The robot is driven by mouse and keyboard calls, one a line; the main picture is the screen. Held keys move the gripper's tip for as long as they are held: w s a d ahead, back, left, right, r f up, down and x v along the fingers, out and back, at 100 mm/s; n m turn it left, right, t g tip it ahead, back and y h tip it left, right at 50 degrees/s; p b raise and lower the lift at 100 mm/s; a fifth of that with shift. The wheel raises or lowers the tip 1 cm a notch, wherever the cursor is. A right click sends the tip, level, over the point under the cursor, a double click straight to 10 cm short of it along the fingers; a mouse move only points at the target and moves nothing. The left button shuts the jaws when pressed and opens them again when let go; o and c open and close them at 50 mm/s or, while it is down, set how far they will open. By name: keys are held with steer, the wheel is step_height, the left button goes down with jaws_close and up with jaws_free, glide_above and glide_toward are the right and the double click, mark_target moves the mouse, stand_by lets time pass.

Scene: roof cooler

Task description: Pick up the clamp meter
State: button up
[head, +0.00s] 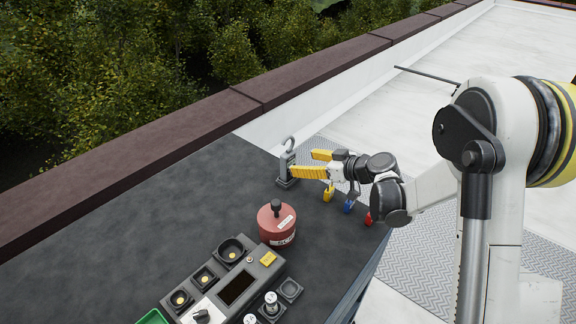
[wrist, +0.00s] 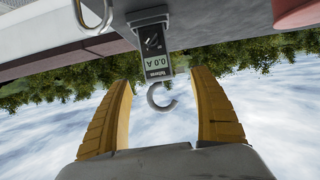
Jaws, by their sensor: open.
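The clamp meter (head: 287,167) is a dark grey upright tool with a hook-shaped jaw on top, standing on the dark cooler top near its far edge. In the wrist view the clamp meter (wrist: 154,42) appears upside down, with a lit display reading 0.0 A and its open hook pointing down. My gripper (head: 302,163) is open, its yellow fingers reaching toward the meter from the right. In the wrist view my gripper (wrist: 164,78) has one finger on each side of the hook in the picture. I see no grip on the meter, and contact cannot be told.
A red canister (head: 277,226) stands nearer on the top. Small yellow (head: 328,194), blue (head: 348,206) and red (head: 368,219) items sit along the right edge below my arm. A control panel (head: 238,288) and green tray (head: 152,317) are in front. The left side is clear.

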mark_target(291, 161)
steer(key=b+x, duration=0.1)
steer(key=x, duration=0.2)
steer(key=b+x, duration=0.1)
steer(key=x, duration=0.1)
steer(key=b+x, duration=0.1)
steer(key=x, duration=0.2)
steer(key=shift+w+f, duration=0.25)
steer(key=shift+f, duration=0.1)
steer(key=shift+d+r, duration=0.1)
steer(key=c, duration=1.5)
